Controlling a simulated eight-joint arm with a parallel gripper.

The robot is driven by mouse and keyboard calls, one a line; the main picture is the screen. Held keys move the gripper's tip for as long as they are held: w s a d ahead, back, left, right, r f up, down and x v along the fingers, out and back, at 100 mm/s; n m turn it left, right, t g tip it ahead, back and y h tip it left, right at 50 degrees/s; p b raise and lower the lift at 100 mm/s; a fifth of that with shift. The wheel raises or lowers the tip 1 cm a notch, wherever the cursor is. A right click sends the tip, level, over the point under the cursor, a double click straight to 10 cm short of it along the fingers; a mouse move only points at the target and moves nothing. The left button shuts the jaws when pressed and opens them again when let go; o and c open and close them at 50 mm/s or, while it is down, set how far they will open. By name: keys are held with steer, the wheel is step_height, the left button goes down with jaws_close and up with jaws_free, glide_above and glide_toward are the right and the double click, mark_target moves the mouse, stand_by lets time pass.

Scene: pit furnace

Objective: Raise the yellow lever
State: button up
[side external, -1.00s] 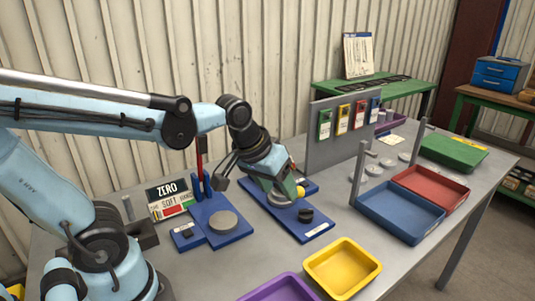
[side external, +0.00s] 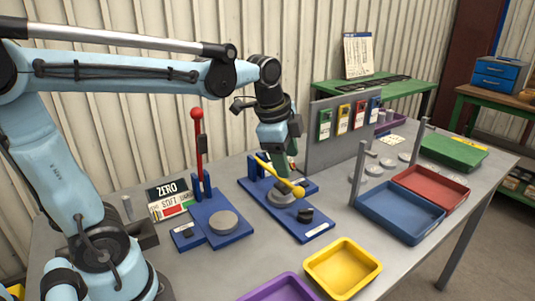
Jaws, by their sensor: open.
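The yellow lever (side external: 277,173) has a thin rod and a round knob (side external: 298,192). It is mounted on a blue base (side external: 316,229) and slopes down towards the front right, its knob low above a grey disc (side external: 280,197). My gripper (side external: 289,166) is open, just behind and above the lever's rod, pointing down. The fingertips are small and partly hidden, so I cannot tell whether they touch the rod.
A red lever (side external: 198,150) stands upright on another blue base (side external: 213,226) to the left, near a ZERO sign (side external: 168,191). A grey panel (side external: 330,138) with coloured tags stands close to the right. A yellow tray (side external: 343,268) lies in front.

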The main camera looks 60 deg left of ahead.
mark_target(299, 188)
steer(key=w+f+m, duration=0.1)
steer(key=w+f, duration=0.1)
steer(key=f, duration=0.2)
steer(key=w+a+f+m+g, duration=0.1)
steer(key=w+f+m, duration=0.1)
steer(key=f, duration=0.2)
steer(key=w+a+f+m, duration=0.1)
steer(key=w+f, duration=0.1)
steer(key=f, duration=0.1)
steer(key=shift+f+m, duration=0.4)
jaws_close()
stand_by(0.4)
